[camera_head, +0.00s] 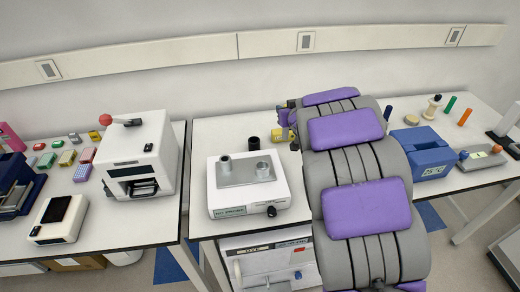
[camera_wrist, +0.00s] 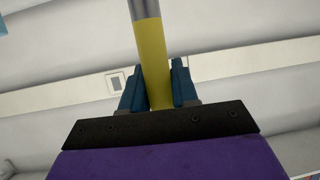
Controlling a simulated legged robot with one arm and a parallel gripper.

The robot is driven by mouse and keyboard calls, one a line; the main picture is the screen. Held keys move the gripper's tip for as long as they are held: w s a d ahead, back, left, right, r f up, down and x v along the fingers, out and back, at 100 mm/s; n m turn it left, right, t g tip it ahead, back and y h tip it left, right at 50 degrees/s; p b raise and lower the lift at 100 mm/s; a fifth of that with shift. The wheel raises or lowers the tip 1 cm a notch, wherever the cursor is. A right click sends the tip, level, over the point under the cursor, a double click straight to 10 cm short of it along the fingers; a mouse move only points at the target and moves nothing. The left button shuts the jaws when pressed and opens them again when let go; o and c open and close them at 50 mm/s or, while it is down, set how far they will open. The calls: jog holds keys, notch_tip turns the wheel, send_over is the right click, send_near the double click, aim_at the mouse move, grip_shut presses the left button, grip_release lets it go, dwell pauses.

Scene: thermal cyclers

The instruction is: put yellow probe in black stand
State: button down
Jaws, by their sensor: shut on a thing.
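The yellow probe (camera_wrist: 152,50) with a grey metal end stands between the blue fingers of my gripper (camera_wrist: 158,68) in the wrist view, and the gripper is shut on it. The probe's grey end runs out of the top of that view. A small black cylinder (camera_head: 254,144), which looks like the black stand, is upright on the middle table behind a white device in the head view. My arm hides most of the gripper there. I cannot tell the gap between probe and stand. The wrist view shows only wall behind the probe, no stand.
A white device (camera_head: 248,184) with a grey top plate stands in front of the black cylinder. A yellow object (camera_head: 282,117) shows beside my arm. A white machine with a red-knobbed lever (camera_head: 138,155) is left, across a table gap. A blue box (camera_head: 421,153) is right.

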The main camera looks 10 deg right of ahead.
jog(key=w+d+f+m+h+b, duration=0.1)
jog(key=w+d+f+m+h, duration=0.1)
jog(key=w+d+m+h, duration=0.5)
jog(key=shift+w+a+n+y, duration=0.8)
jog(key=shift+w+a+n, duration=0.5)
jog(key=shift+w+a, duration=0.65)
jog(key=m+g+h+b, duration=0.6)
jog(key=m+g+h, duration=0.1)
jog(key=m+h, duration=0.15)
send_over(254, 145)
jog(key=w+d, duration=0.1)
jog(key=w, duration=0.3)
notch_tip(254, 145, down, 14)
jog(key=shift+s+d+f, duration=0.2)
jog(key=shift+s+f, duration=0.05)
